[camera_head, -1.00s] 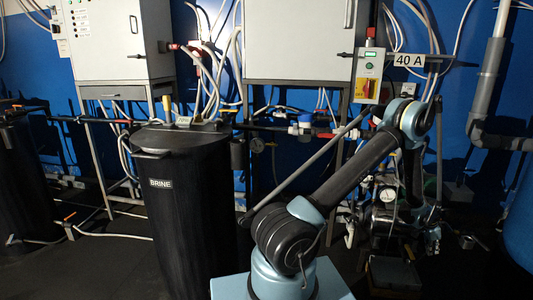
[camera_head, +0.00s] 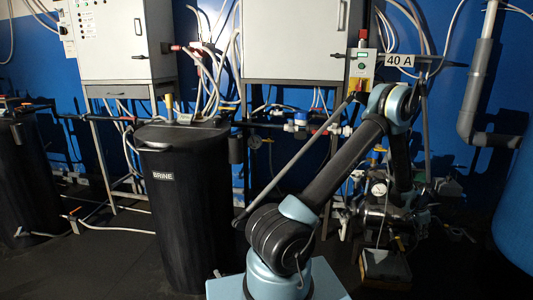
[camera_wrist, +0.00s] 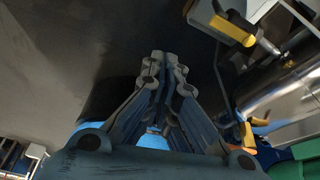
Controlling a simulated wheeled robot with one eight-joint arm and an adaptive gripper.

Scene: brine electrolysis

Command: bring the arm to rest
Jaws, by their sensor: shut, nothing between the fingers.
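My arm rises from its base at the bottom middle of the head view, up to a raised elbow below the 40 A sign (camera_head: 400,60), then folds down on the right. In the wrist view my gripper (camera_wrist: 160,58) is shut, its two fingers together with nothing between them. A dark surface lies beyond the fingertips. In the head view the gripper is hard to make out in the dark clutter at the lower right.
The black BRINE tank (camera_head: 190,215) stands left of my arm. White cabinets (camera_head: 295,40), pipes and hoses line the blue wall. A red-and-yellow switch box (camera_head: 361,72) is close to my elbow. A gauge (camera_head: 379,188) and a floor box (camera_head: 386,266) are at right. Dark floor is open at lower left.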

